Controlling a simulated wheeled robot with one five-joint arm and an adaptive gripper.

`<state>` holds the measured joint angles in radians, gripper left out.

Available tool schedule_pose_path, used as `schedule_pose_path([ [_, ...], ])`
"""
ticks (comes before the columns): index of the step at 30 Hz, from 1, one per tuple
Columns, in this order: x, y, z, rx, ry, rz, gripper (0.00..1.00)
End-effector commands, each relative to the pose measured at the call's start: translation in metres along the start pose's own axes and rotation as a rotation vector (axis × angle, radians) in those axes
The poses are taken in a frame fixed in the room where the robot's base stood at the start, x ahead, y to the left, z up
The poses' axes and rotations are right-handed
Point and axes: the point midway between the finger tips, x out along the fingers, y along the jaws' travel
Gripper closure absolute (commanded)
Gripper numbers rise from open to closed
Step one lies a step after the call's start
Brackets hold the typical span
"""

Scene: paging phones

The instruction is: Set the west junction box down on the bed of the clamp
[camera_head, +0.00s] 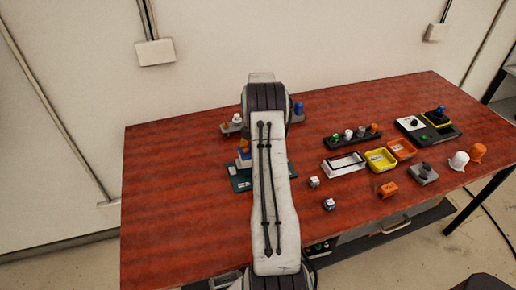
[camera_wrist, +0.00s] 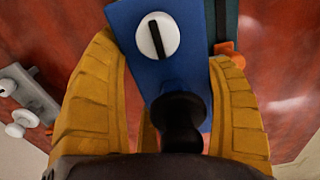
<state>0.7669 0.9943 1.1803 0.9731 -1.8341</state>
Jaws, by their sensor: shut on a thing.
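In the wrist view my gripper (camera_wrist: 165,62) has its two yellow fingers closed around a blue box, which I take to be the west junction box (camera_wrist: 188,70). The box has a white round dial with a black slot and a black knob rising towards the camera. A teal base with an orange part, apparently the clamp (camera_wrist: 232,28), lies beside and partly behind the box. In the head view the clamp's dark teal base (camera_head: 240,184) shows left of my arm, with blue and orange parts above it. My arm hides much of it. I cannot tell whether the box touches the bed.
A grey fixture with white knobs (camera_wrist: 30,98) stands left in the wrist view. On the table's right are a white tray (camera_head: 344,173), a yellow bin (camera_head: 381,168), an orange bin (camera_head: 402,149) and a black panel (camera_head: 440,133). The table's left side (camera_head: 170,200) is clear.

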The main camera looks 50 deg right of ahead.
Motion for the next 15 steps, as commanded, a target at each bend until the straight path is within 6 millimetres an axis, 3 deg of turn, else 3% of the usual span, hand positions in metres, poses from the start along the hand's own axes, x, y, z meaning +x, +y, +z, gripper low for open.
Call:
schedule_pose_path([
  [6, 0.016, 0.0, 0.0, 0.0, 0.0, 0.0, 0.59],
  [15, 0.013, 0.0, 0.0, 0.0, 0.0, 0.001, 0.59],
])
